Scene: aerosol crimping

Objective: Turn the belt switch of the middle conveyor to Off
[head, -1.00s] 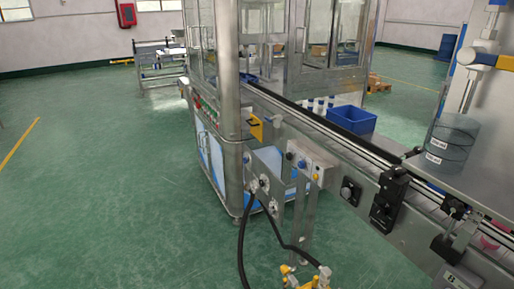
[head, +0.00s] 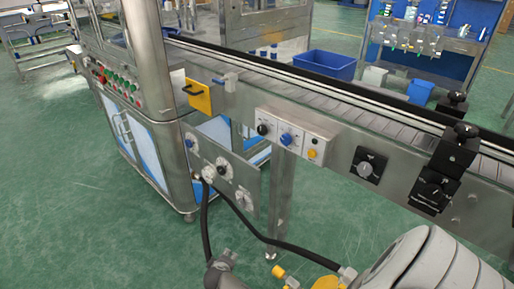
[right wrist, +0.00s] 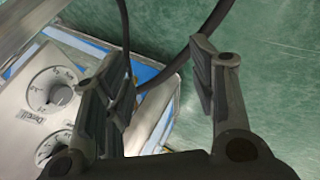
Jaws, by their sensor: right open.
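The middle conveyor (head: 330,115) runs diagonally across the head view. Its grey control box (head: 297,140) carries a black knob (head: 263,128), a blue knob (head: 285,138) and a yellow button (head: 312,153). A black square rotary switch (head: 368,166) sits on the conveyor side further right. The labels are too small to read, so I cannot tell which is the belt switch or its setting. My right gripper (head: 221,270) shows at the bottom, below and apart from these controls. In the right wrist view the right gripper (right wrist: 156,60) is open and empty. My left gripper is not in view.
A panel with dials (head: 222,168) hangs below the conveyor; white dials (right wrist: 54,92) show beside the gripper in the wrist view. Open green floor lies left.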

